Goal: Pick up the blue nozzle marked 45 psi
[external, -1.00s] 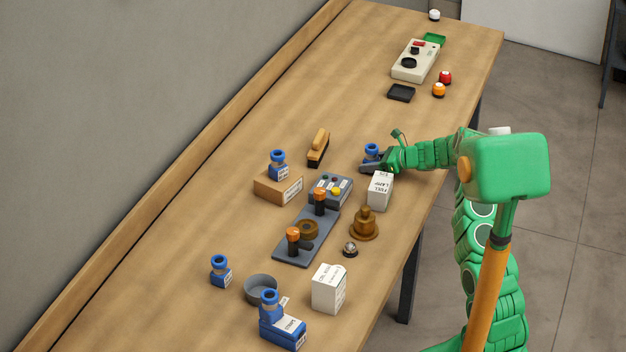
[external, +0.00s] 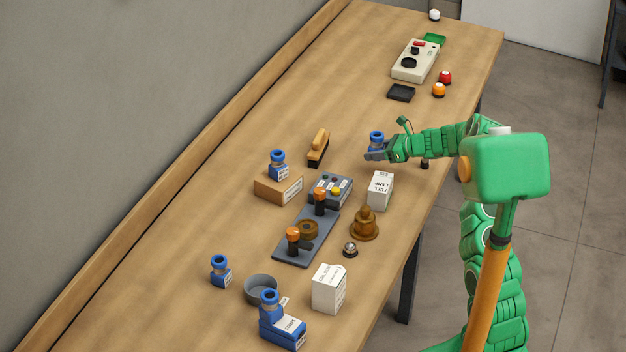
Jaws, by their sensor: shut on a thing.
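My gripper (external: 376,155) is shut on a blue nozzle (external: 376,138) and holds it above the table, just behind the white box. The nozzle's round top shows above the fingers; its lower part is hidden and no marking on it can be read. Another blue nozzle (external: 278,161) stands on a brown box (external: 280,188). A third blue nozzle (external: 220,268) stands on the table at the lower left. A blue nozzle (external: 271,302) also rises from a labelled blue base (external: 287,331) at the front. Their labels are too small to read.
White boxes (external: 379,190) and (external: 328,291) stand on the table (external: 210,170). A grey button box (external: 330,190), a dark plate with orange-topped posts (external: 308,236), a brown stepped piece (external: 364,224), a brush (external: 318,147) and a grey dish (external: 261,289) stand nearby. The table's left side is clear.

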